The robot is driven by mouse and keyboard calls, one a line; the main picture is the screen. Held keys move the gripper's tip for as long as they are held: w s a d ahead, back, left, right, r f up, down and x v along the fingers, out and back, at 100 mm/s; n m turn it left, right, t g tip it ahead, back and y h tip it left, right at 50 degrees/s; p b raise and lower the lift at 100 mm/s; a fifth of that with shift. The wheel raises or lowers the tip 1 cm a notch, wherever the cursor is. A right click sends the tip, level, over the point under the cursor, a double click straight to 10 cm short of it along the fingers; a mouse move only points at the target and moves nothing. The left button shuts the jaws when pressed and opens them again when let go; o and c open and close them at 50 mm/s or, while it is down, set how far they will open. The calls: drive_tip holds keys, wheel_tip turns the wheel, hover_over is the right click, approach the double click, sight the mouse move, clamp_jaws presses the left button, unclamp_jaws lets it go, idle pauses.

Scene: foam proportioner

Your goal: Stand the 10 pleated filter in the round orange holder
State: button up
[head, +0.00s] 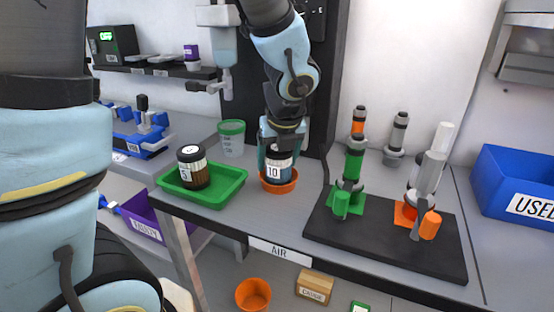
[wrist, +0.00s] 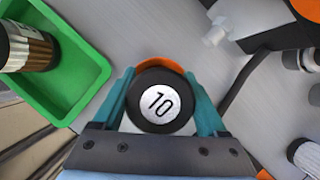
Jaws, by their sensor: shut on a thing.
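The 10 pleated filter (head: 278,168) is a dark cylinder with a white "10" label, standing upright at the round orange holder (head: 279,187) on the bench. In the wrist view its top (wrist: 158,103) shows a white disc marked 10, with the orange holder rim (wrist: 160,64) behind it. My gripper (head: 279,150) comes down from above, its teal fingers (wrist: 158,105) shut on the filter's two sides. The filter's lower end is inside the holder's rim in the head view; whether it rests on the bottom is hidden.
A green tray (head: 234,190) with the filter marked 5 (head: 193,167) stands close on the left. A green-lidded cup (head: 232,138) is behind. A black base (head: 385,240) with green and orange fittings is on the right, and a blue USED bin (head: 519,180) is at far right.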

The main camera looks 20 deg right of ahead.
drive_tip(key=o, duration=1.5)
drive_tip(key=shift+s+a+f, duration=0.15)
drive_tip(key=shift+s+f, duration=0.05)
drive_tip(key=shift+f, duration=0.3)
drive_tip(key=shift+r, duration=0.2)
drive_tip(key=p+v, duration=0.3)
drive_tip(key=v, duration=1)
drive_tip(key=shift+w+d, duration=0.2)
drive_tip(key=shift+w, duration=0.25)
drive_tip(key=shift+r, duration=0.1)
